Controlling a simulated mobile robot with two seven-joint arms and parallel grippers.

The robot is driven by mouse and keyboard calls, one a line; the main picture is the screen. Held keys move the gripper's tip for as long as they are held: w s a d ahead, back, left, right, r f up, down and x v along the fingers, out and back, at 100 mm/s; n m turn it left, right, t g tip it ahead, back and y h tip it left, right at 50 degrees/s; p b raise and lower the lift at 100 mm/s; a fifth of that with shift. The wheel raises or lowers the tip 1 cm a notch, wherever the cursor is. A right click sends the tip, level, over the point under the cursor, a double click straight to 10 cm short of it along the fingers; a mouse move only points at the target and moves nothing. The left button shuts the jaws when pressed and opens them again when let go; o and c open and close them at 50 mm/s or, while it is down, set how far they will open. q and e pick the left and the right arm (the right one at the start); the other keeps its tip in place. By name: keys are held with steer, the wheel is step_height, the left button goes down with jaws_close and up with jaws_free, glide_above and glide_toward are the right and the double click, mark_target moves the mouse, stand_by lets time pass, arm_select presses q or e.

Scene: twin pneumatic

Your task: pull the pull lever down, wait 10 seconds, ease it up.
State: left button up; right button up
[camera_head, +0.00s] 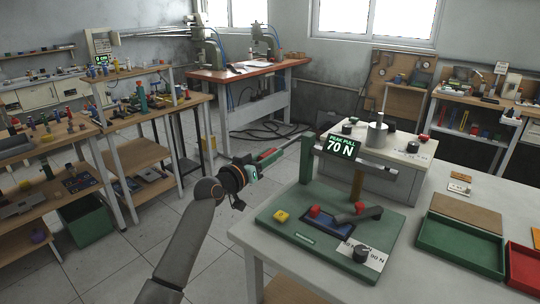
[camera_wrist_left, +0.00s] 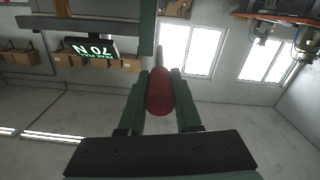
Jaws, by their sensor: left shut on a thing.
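The pull lever (camera_head: 287,146) is a thin dark rod with a red grip. It reaches out to the left from the stand on the near bench, with its outer end a little lower. My left gripper (camera_head: 257,163) is at the lever's outer end. In the left wrist view the red grip (camera_wrist_left: 160,95) lies between the two green fingers, which are shut on it. A display (camera_head: 341,147) on the stand reads "PEAK PULL 70 N"; it shows upside down in the left wrist view (camera_wrist_left: 92,48). My right gripper is in neither view.
A green tray (camera_head: 450,245) and a red tray (camera_head: 522,272) lie to the right. Open floor lies left of the bench.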

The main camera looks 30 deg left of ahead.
arm_select(q)
jaws_close()
stand_by(0.8)
